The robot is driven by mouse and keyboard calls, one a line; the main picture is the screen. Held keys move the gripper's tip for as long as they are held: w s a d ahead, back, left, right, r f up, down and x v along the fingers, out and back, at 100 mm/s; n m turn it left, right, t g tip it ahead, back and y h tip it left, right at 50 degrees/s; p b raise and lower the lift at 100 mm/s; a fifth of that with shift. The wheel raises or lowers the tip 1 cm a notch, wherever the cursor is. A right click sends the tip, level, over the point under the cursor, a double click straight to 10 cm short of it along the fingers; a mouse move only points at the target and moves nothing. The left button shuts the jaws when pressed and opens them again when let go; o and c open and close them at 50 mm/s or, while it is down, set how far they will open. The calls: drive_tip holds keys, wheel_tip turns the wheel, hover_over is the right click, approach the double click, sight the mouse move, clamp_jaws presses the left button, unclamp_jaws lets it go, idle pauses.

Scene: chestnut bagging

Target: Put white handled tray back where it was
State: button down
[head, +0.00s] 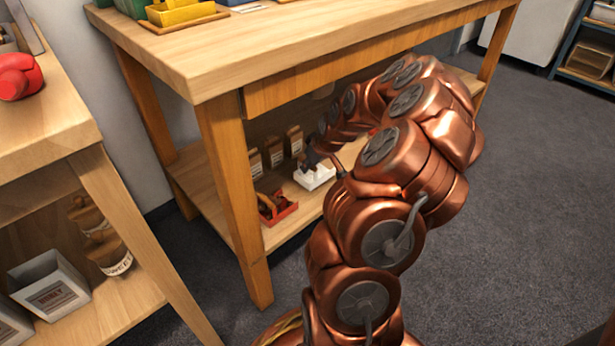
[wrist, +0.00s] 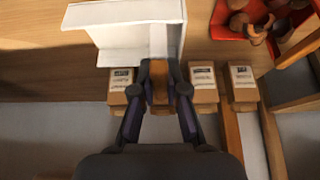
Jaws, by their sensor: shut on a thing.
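The white handled tray (head: 315,179) is at the lower shelf of the wooden table in the head view, beside a red tray. It also fills the top middle of the wrist view (wrist: 112,18). The exact grip on the handle is partly hidden by the fingers. I cannot tell whether the tray rests fully on the shelf.
The red tray (head: 278,211) with brown items stands just left of the white tray. Several brown labelled bags (wrist: 203,84) stand in a row close to the fingers. The table leg (head: 232,190) and tabletop edge (head: 330,65) bound the space around my arm.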

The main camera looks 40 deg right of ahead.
sight(308, 174)
drive_tip(key=shift+f+b, duration=0.95)
drive_tip(key=shift+f, duration=0.8)
drive_tip(key=shift+f, duration=0.1)
drive_tip(key=c, duration=1.2)
unclamp_jaws()
drive_tip(key=p+v, duration=0.3)
drive_tip(key=v, duration=0.9)
drive_tip(key=shift+p, duration=0.35)
drive_tip(key=shift+w, duration=0.1)
